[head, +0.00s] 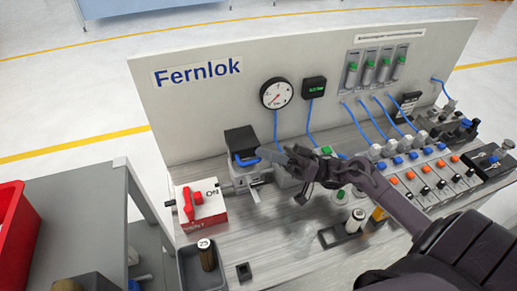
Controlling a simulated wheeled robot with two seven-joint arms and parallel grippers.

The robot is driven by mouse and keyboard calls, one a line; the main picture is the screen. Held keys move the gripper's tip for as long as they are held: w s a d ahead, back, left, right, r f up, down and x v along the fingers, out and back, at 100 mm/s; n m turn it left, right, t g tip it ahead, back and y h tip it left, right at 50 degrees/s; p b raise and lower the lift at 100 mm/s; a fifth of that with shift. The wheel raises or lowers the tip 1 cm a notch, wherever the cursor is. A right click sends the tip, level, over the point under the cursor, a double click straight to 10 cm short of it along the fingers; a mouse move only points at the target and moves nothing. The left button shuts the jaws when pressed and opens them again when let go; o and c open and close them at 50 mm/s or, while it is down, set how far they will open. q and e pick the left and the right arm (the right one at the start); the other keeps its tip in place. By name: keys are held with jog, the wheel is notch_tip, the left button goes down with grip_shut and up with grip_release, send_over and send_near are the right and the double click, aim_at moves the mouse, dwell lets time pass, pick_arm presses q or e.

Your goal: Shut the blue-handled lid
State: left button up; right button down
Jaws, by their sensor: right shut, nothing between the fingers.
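The black lid (240,138) with a blue handle (246,161) is on a grey metal unit (252,179) at the left of the bench. The lid stands raised, its dark face toward me, and the handle is at its lower edge. My right gripper (264,153) is shut and empty. Its fingertips are just right of the blue handle, close to it; I cannot tell whether they touch. My right arm comes in from the lower right. My left gripper is not in view.
A red rotary switch (190,203) on a red and white box is left of the unit. A grey tray (203,267) holding a cylinder is in front. A white panel (200,105) with a gauge (276,94) stands behind. Rows of valves (420,178) fill the right. A red bin (15,235) is far left.

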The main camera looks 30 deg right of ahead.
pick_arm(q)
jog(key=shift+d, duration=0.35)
pick_arm(e)
jog(key=shift+s+f, duration=0.1)
jog(key=shift+f, duration=0.25)
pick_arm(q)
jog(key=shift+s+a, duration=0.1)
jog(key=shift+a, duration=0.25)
pick_arm(e)
notch_tip(320, 180, up, 21)
jog(key=shift+f, duration=0.15)
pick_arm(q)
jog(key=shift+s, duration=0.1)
